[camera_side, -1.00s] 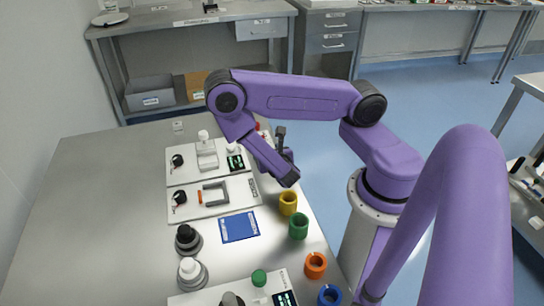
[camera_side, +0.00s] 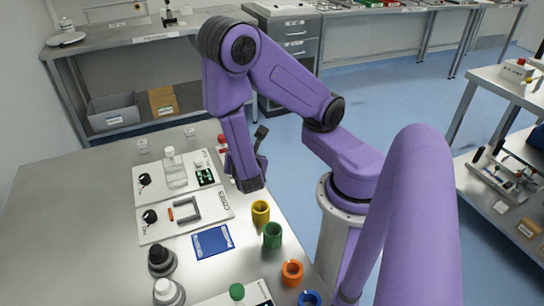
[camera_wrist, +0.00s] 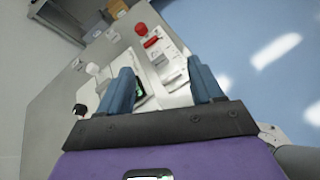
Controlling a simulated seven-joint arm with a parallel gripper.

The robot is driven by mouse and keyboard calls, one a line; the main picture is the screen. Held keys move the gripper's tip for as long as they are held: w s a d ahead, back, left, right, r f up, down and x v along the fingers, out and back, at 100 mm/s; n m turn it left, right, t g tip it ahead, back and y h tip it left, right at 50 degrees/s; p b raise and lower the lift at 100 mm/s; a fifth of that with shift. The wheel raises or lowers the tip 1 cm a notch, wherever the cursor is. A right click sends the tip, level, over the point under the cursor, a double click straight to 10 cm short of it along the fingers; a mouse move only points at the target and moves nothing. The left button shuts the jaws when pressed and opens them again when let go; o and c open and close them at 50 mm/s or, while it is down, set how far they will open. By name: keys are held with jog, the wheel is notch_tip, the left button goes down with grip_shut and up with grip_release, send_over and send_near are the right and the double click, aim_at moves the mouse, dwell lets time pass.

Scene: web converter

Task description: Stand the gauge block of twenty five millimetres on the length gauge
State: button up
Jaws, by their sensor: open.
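I cannot pick out a block marked twenty five millimetres, and the labels are too small to read. The likely length gauge is a white panel (camera_side: 152,190) with a pale upright stand (camera_side: 175,172), a black knob and a lit display (camera_side: 205,177). Nearer, a second white panel (camera_side: 190,232) carries a grey U-shaped frame (camera_side: 187,209) with a small orange piece (camera_side: 170,214) beside it. My gripper (camera_side: 250,186) hangs right of the panels, above the table's right side. In the wrist view my gripper (camera_wrist: 163,90) has its blue fingers wide apart, with nothing held; the display lies below, near the left finger.
Yellow (camera_side: 261,212), green (camera_side: 272,235), orange (camera_side: 292,272) and blue (camera_side: 309,299) cups line the table's right edge. A blue mat (camera_side: 212,242) and two knobbed round pieces (camera_side: 160,260) lie nearer. A red-topped thing (camera_side: 222,141) stands behind the gripper. The table's left is clear.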

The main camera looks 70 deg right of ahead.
jog(key=s+a+r+m+g+y, duration=0.6)
jog(key=s+a+r+m+y, duration=0.2)
jog(key=s+a+r+y, duration=0.2)
jog(key=s+r+y, duration=0.1)
jog(key=s+r, duration=0.1)
jog(key=s, duration=0.1)
jog(key=shift+a+g, duration=0.2)
jog(key=shift+g, duration=0.1)
